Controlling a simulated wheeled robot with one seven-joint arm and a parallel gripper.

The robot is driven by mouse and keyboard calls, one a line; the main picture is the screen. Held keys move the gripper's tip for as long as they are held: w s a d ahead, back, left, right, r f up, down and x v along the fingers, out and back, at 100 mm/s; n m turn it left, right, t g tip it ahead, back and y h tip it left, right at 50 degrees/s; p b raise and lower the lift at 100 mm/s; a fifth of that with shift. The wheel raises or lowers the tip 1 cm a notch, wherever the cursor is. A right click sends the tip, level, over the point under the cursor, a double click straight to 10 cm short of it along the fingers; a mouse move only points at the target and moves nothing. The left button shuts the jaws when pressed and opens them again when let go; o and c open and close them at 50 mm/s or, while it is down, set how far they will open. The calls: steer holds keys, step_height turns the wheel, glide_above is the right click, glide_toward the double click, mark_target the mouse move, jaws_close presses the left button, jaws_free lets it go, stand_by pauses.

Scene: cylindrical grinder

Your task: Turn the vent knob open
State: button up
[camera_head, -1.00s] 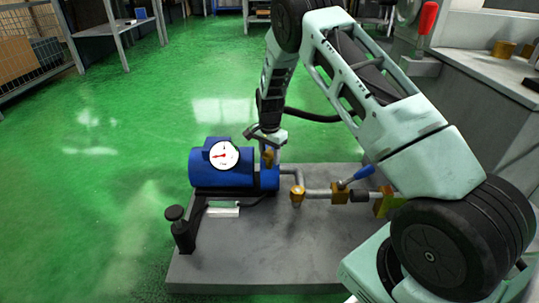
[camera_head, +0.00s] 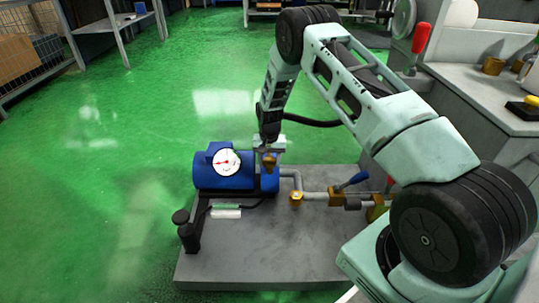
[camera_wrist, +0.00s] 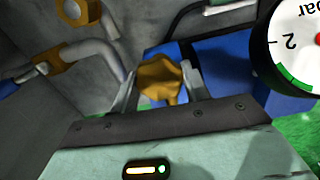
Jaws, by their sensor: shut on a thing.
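The vent knob (camera_head: 269,163) is a small brass-coloured knob at the right end of the blue tank (camera_head: 222,178). My gripper (camera_head: 269,152) comes down on it from above and is shut on it. In the wrist view the lobed knob (camera_wrist: 162,80) sits between the two pale fingers of my gripper (camera_wrist: 160,75). Its stem below the head is partly hidden. A white round gauge (camera_head: 227,162) with a red needle is on the tank's front, and it shows at the right of the wrist view (camera_wrist: 292,45).
A pipe with a brass fitting (camera_head: 296,197) and a blue-handled valve (camera_head: 351,181) runs right from the tank. A black post (camera_head: 187,232) stands on the grey base plate (camera_head: 265,265) at left. A workbench (camera_head: 480,90) is at right. Green floor is clear at left.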

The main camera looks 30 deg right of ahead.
mark_target(269, 160)
steer(key=n+p, duration=0.3)
steer(key=n, duration=0.2)
steer(key=shift+r+n, duration=0.15)
steer(key=shift+n, duration=0.15)
steer(key=n+p, duration=0.2)
steer(key=n, duration=0.3)
stand_by(0.4)
steer(key=o, duration=1)
step_height(269, 160, up, 17)
steer(key=p, duration=0.5)
